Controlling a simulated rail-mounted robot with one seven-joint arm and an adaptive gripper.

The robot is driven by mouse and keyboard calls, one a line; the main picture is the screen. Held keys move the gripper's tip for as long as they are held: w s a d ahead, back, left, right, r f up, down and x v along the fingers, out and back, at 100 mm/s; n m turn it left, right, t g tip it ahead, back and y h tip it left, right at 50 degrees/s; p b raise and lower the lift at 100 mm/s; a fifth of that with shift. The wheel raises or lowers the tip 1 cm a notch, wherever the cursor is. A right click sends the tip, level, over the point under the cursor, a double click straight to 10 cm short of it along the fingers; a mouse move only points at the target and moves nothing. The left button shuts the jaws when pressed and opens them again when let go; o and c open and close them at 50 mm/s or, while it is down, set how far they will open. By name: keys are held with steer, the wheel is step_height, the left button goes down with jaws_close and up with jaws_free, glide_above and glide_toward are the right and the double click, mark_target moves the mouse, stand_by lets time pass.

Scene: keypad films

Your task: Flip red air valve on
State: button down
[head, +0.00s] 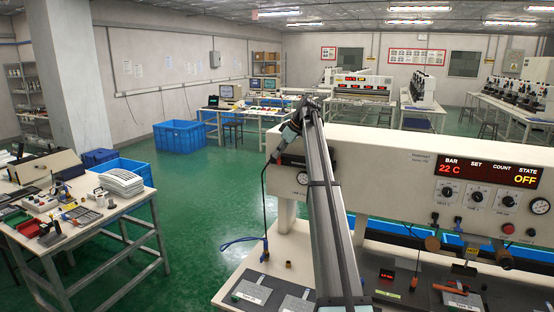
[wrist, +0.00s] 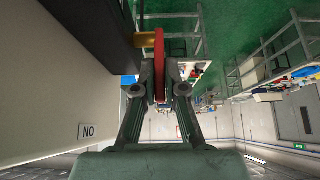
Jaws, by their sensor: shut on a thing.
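The red air valve's red lever (wrist: 159,62) shows in the wrist view between the two fingers of my gripper (wrist: 160,90). My gripper is shut on it. A brass-coloured stem (wrist: 147,40) joins the lever to the dark part of the machine beside it. In the head view my gripper (head: 273,158) is at the left end of the long cream machine (head: 390,165). I cannot make out the red lever there. The machine's display (head: 488,171) reads "22 C" and "OFF".
A round gauge (head: 302,178) sits on the machine front near my gripper. A "NO" label (wrist: 88,131) is on the pale panel in the wrist view. A cluttered table (head: 95,215) stands at left. Green floor (head: 205,185) lies open between it and the machine.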

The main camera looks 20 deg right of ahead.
steer(key=shift+s+t, duration=0.1)
steer(key=shift+t, duration=0.2)
steer(key=c, duration=1.5)
jaws_free()
steer(key=shift+d, duration=0.1)
steer(key=v, duration=1.2)
steer(key=shift+d+f, duration=0.1)
steer(key=shift+d, duration=0.05)
